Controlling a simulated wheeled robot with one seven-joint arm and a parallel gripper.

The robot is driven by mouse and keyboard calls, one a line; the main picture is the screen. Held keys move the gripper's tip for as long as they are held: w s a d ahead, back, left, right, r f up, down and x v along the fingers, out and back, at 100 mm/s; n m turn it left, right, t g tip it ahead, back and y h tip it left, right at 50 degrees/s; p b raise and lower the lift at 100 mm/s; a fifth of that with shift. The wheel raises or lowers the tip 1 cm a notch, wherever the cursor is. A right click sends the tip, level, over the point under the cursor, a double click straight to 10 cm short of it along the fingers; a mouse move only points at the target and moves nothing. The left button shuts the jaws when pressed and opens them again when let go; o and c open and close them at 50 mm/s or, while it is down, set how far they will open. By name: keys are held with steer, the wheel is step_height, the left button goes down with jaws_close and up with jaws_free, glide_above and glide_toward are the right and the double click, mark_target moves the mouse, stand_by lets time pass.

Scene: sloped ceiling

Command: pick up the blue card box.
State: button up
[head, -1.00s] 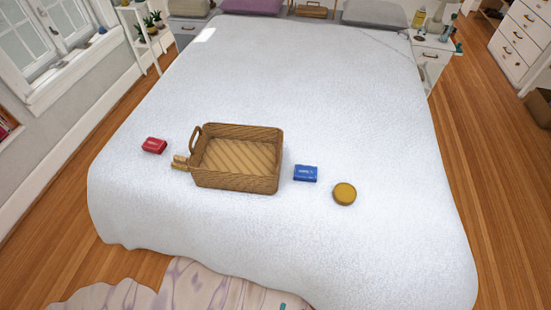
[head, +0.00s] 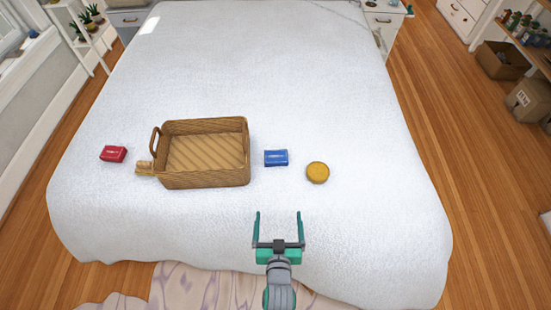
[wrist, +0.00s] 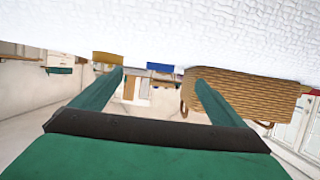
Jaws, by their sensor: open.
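The blue card box (head: 276,158) lies flat on the white bed, just right of the wicker basket. My gripper (head: 278,214) is open and empty, on the near side of the blue box and apart from it, with its fingers pointing toward it. In the wrist view, which looks upside down, the blue card box (wrist: 160,67) appears small, between the tips of my open gripper (wrist: 156,72). Its far sides are hidden there.
The wicker basket (head: 239,179) stands left of the blue box, with a small tan item (head: 145,168) beside it. A red box (head: 113,154) lies farther left. A round yellow tin (head: 318,172) lies close on the right. The bed (head: 270,70) beyond is clear.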

glide_toward(276, 159)
steer(key=shift+n+g+y, duration=0.3)
steer(key=shift+g+y, duration=0.1)
steer(key=w, duration=0.3)
steer(key=w+d, duration=0.1)
steer(key=w, duration=0.1)
steer(key=shift+f, duration=0.4)
steer(key=shift+a+f+x, duration=0.15)
steer(key=shift+a+x, duration=0.05)
steer(key=shift+x, duration=1.2)
steer(key=shift+a+f+x, duration=0.15)
steer(key=shift+x, duration=1.25)
steer(key=shift+s, duration=0.2)
steer(key=shift+c, duration=0.4)
steer(key=shift+s, duration=0.1)
steer(key=c, duration=1)
steer(key=shift+c, duration=0.8)
steer(key=shift+d+r, duration=0.1)
steer(key=shift+r, duration=0.05)
